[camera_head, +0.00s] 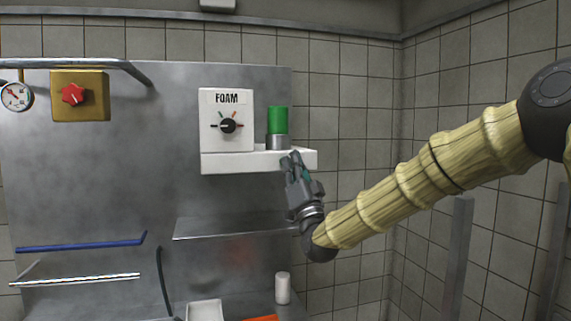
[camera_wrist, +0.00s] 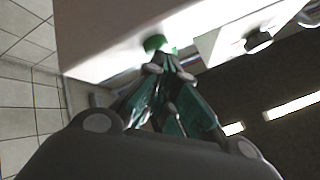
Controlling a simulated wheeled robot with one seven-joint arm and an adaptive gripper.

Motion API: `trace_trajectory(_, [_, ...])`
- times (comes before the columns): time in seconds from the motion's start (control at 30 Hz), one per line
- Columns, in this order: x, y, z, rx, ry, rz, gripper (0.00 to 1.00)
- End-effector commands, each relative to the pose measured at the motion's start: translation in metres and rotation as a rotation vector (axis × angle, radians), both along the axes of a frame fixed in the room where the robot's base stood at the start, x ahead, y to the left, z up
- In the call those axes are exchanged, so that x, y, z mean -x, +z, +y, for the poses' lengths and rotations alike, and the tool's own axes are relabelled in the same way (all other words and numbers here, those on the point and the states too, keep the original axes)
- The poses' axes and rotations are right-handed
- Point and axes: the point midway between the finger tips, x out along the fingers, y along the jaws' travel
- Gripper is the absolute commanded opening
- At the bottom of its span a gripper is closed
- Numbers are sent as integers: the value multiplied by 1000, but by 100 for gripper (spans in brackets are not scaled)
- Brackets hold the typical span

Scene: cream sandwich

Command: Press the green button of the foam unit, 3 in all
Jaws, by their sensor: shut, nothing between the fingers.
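The foam unit (camera_head: 240,110) is a white wall box marked FOAM, with a black dial on its front and a white ledge (camera_head: 235,162) below. A green cylinder (camera_head: 277,121) in a grey metal base stands on the ledge, right of the dial. My gripper (camera_head: 291,157) is shut and empty, its tips at the ledge's front near the right end. In the wrist view, a small round green button (camera_wrist: 154,43) shows on the white surface just beyond my fingertips (camera_wrist: 168,68). I cannot tell whether they touch it. In the head view my gripper hides that spot.
A brass box (camera_head: 80,108) with a red star knob and a round gauge (camera_head: 16,97) are at the left. A metal shelf (camera_head: 225,229) lies below the unit. A white cup-like cylinder (camera_head: 283,288) and a white tray (camera_head: 205,311) stand lower down.

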Motion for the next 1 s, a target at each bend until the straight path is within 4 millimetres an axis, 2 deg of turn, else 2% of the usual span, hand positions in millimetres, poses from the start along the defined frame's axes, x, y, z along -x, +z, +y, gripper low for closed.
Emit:
trace_trajectory(0.37, [1,0,0,0,0,0,0])
trace_trajectory(0.73, [15,-1,-4,0,0,0,0])
trace_trajectory(1.0, [16,0,-5,0,0,0,0])
